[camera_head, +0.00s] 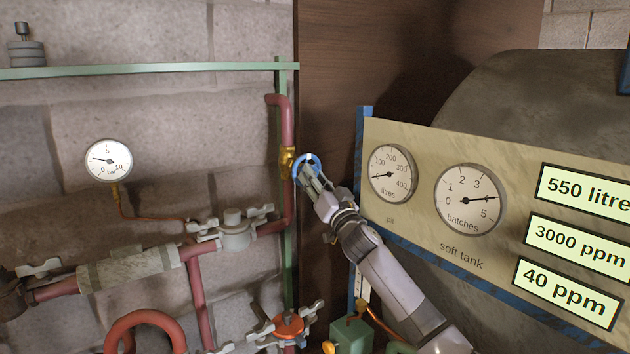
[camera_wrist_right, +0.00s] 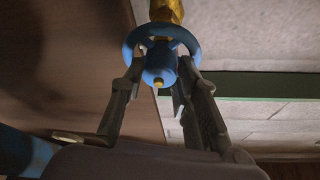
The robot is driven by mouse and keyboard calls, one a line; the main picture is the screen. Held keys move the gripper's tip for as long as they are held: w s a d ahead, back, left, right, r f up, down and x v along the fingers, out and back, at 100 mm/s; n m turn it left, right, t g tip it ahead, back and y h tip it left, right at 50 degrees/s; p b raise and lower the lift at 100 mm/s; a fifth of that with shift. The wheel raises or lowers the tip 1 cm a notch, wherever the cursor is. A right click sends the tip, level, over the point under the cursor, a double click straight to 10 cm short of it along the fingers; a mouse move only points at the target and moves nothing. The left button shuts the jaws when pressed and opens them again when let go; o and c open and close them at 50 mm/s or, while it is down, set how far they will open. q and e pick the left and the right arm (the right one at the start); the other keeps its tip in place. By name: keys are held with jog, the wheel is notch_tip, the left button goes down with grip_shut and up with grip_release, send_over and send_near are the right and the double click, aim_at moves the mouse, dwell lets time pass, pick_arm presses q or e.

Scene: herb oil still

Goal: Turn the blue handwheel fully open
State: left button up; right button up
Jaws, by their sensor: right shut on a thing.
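The blue handwheel (camera_head: 299,163) sits on a brass valve body (camera_head: 287,162) on the red vertical pipe, in the middle of the head view. In the right wrist view the wheel's blue rim (camera_wrist_right: 131,47) and hub (camera_wrist_right: 160,66) show at the top centre, with the brass stem above. My right gripper (camera_head: 312,178) reaches the wheel from the lower right. In the right wrist view its fingers (camera_wrist_right: 160,88) stand on both sides of the hub, shut on the handwheel. The fingers hide part of the rim. My left gripper is not in view.
A cream panel (camera_head: 408,222) with dials and number plates stands close to the right of my right arm. Red pipes (camera_head: 290,120), a pressure gauge (camera_head: 109,160) and an orange handwheel (camera_head: 289,327) are on the left. A green shelf rail (camera_head: 150,69) runs above.

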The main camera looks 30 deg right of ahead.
jog(key=o, duration=1.2)
jog(key=shift+c, duration=0.2)
jog(key=shift+f, duration=0.1)
jog(key=v, duration=1.2)
